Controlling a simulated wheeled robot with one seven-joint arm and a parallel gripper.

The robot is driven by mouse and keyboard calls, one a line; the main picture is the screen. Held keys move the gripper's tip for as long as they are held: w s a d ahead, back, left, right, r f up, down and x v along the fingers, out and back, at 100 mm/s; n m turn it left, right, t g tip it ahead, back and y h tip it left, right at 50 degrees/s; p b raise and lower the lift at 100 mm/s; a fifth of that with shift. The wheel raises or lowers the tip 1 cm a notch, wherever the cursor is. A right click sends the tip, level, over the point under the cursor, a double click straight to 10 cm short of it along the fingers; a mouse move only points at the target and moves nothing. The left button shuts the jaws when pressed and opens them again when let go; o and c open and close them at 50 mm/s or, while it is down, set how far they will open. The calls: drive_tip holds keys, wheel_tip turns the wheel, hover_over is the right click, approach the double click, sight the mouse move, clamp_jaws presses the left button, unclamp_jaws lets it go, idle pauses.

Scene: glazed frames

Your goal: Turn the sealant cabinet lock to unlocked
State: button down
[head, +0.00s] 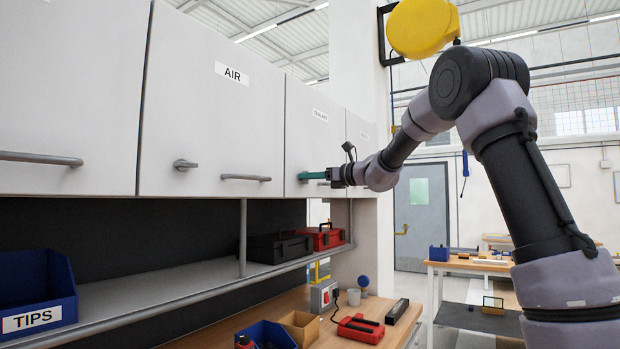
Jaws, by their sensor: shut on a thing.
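The sealant cabinet (318,145) is a white wall cabinet door in the head view, with a small label (321,115) that seems to read SEALANT. The door is shut.
The AIR cabinet (215,100) to the left has its own lock knob (185,164) and bar handle (246,178). A shelf below holds a black case (278,247) and a red toolbox (322,236). The workbench below carries several items, including a red tool (360,328).

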drive_tip(key=shift+s+a+f+n, duration=0.1)
drive_tip(key=shift+f+n, duration=0.05)
drive_tip(key=shift+n, duration=4.25)
drive_tip(key=shift+s+f+n, duration=0.1)
drive_tip(key=shift+n, duration=4.3)
drive_tip(key=c, duration=0.9)
unclamp_jaws()
